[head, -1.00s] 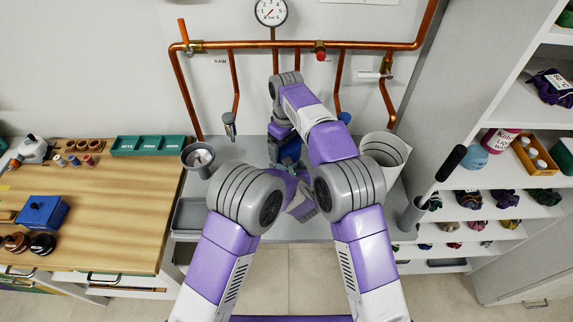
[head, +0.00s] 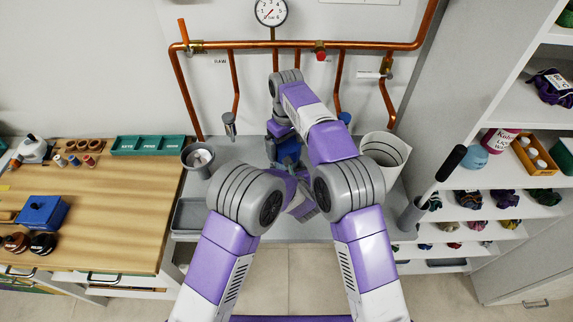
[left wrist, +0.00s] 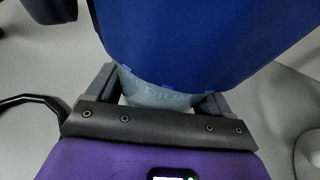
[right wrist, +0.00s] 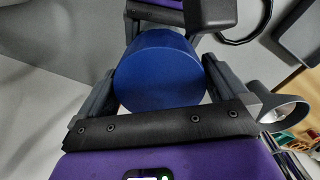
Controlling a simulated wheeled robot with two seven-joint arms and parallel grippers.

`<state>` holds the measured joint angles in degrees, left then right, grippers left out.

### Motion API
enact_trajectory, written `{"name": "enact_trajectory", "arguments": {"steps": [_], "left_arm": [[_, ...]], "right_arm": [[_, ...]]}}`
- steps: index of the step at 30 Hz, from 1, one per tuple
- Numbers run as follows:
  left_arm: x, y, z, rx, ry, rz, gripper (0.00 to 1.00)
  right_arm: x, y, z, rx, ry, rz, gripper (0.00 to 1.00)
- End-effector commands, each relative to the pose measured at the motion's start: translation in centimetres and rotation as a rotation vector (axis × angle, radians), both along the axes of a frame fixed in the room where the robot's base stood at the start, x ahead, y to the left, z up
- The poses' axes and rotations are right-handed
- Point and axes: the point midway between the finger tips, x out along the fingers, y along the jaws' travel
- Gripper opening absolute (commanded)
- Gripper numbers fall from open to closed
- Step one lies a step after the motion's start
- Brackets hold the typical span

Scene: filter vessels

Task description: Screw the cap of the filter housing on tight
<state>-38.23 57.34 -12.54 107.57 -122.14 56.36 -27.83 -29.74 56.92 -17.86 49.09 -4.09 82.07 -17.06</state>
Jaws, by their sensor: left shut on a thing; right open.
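The filter housing's blue cap (right wrist: 160,72) is round and fills the middle of the right wrist view. It shows large in the left wrist view (left wrist: 195,40) and small in the head view (head: 289,152). The pale translucent housing body (left wrist: 158,92) sits below the cap, with raised lettering. My left gripper (left wrist: 165,98) is shut on this body, under the cap. My right gripper (right wrist: 160,85) is open, its fingers on either side of the cap; contact cannot be told. The thread between cap and body is hidden.
Copper pipes (head: 300,45) run along the wall behind. A grey tray (head: 190,214) lies at the bench's left front.

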Motion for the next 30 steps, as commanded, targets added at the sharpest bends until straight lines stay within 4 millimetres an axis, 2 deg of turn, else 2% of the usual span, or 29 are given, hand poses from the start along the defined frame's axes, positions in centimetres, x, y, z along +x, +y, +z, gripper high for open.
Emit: {"name": "enact_trajectory", "arguments": {"steps": [9, 13, 19, 29, 30], "left_arm": [[0.0, 0.0, 0.0, -0.002, 0.0, 0.001, 0.0], [0.0, 0.0, 0.0, -0.002, -0.001, 0.001, 0.0], [0.0, 0.0, 0.0, -0.002, -0.001, 0.001, 0.0], [0.0, 0.0, 0.0, -0.002, -0.001, 0.001, 0.0], [0.0, 0.0, 0.0, -0.002, -0.001, 0.001, 0.85]], "right_arm": [[0.1, 0.0, 4.7, 0.002, -0.004, 0.0, 1.0], [0.1, 0.0, 5.8, 0.0, -0.004, -0.001, 1.0], [0.0, 0.0, 6.7, 0.0, -0.001, -0.001, 1.0], [0.0, 0.0, 6.9, 0.001, -0.001, -0.001, 1.0], [0.0, 0.0, 6.9, 0.001, -0.001, -0.001, 1.0]]}}
